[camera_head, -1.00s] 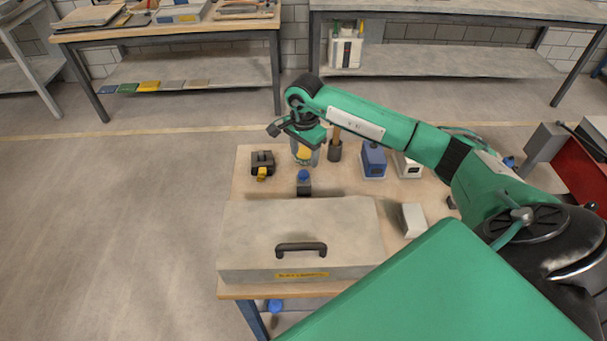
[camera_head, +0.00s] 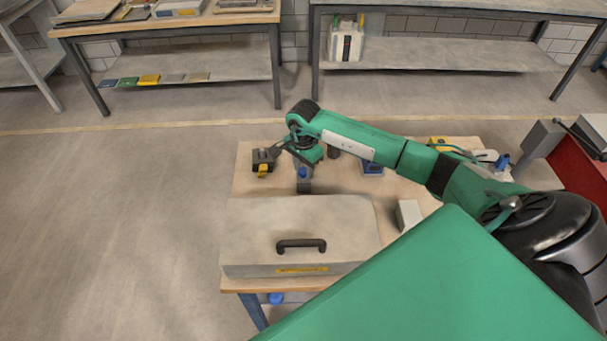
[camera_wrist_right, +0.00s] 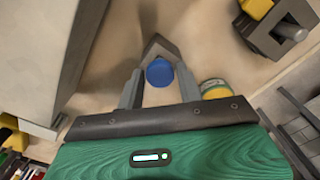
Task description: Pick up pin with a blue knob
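The pin's blue knob (camera_head: 303,173) stands up from a dark grey block (camera_head: 304,187) on the wooden table, behind the big grey box. In the right wrist view the blue knob (camera_wrist_right: 160,73) lies between the two fingers of my right gripper (camera_wrist_right: 159,78), with a gap beside it. The right gripper (camera_head: 304,161) is open and reaches down just above or around the knob. Whether it touches the knob cannot be told. The pin's shaft is hidden. My left gripper is out of view.
The grey box (camera_head: 300,218) with a black handle fills the table's front. A black and yellow device (camera_head: 262,162) stands left of the knob. A yellow-topped jar (camera_wrist_right: 214,89) is close beside the right finger. A blue box (camera_head: 372,168) and a white block (camera_head: 408,214) stand to the right.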

